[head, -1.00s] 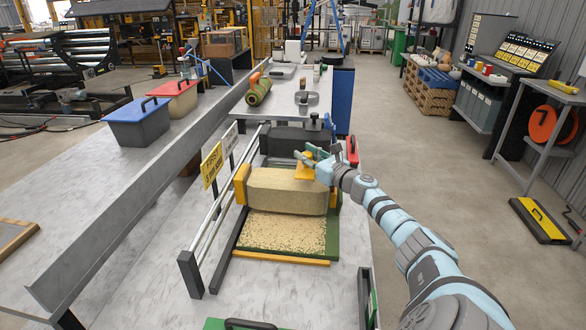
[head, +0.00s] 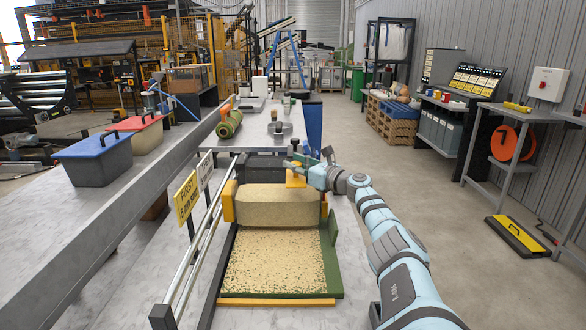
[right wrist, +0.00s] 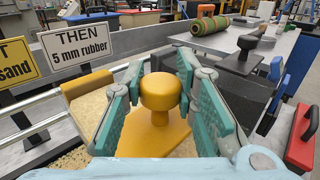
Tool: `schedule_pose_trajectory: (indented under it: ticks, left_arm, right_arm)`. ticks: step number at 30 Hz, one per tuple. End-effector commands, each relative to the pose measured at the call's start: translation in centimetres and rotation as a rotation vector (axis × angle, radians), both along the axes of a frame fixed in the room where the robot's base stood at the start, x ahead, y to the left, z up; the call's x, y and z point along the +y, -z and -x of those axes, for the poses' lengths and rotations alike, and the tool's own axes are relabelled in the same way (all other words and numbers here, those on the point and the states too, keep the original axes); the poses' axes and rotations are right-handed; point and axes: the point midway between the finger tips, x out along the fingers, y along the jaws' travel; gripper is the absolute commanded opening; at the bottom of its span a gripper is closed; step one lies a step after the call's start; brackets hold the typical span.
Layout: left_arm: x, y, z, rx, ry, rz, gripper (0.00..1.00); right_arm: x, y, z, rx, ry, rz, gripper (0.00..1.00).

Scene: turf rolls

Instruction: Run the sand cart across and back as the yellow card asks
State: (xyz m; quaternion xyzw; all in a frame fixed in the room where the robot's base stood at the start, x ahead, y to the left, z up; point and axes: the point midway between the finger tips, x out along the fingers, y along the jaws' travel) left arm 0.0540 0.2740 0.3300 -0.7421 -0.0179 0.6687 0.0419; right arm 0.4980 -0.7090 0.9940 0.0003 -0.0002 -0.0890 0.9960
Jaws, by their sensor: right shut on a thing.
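The sand cart (head: 275,208) is a wide hopper of tan sand with yellow ends, across the green turf tray (head: 332,262). The turf on the near side of it is speckled with sand. My right gripper (head: 297,172) is at the cart's yellow knob; in the right wrist view its teal fingers are shut around the knob (right wrist: 160,92). The yellow card (head: 186,198) stands left of the rail; in the right wrist view it is cut off, with "sand" readable. The white card (right wrist: 94,40) beside it reads "THEN 5 mm rubber". My left gripper is not in view.
A dark cart with a black knob (right wrist: 247,45) sits just beyond the sand cart. A metal rail (head: 196,262) runs along the tray's left side. Blue-lidded (head: 102,160) and red-lidded (head: 139,134) bins stand at left. A turf roll (head: 229,124) lies farther back.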

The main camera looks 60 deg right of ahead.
Motion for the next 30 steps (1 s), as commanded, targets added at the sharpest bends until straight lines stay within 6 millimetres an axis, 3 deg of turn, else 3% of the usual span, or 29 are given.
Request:
schedule_pose_trajectory:
  ticks: [5, 6, 10, 20, 23, 30]
  left_arm:
    - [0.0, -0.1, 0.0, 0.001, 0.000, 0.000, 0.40]
    - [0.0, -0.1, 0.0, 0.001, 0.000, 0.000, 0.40]
    - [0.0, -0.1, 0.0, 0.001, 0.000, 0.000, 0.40]
    - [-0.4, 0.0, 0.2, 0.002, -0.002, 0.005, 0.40]
    - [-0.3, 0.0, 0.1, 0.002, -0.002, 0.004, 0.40]
    - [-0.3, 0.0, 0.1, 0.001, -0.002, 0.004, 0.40]
  right_arm:
    - [0.0, -0.1, 0.0, -0.002, -0.001, -0.003, 0.00]
    - [0.0, -0.1, 0.0, -0.002, -0.001, -0.003, 0.28]
    - [0.0, 0.0, 0.1, 0.000, 0.001, -0.001, 0.47]
    - [0.0, -0.4, 0.0, -0.001, 0.000, 0.000, 0.47]
    - [0.0, -1.9, 0.0, -0.001, -0.001, 0.003, 0.47]
    - [0.0, -8.0, 0.0, -0.007, 0.002, 0.001, 0.47]
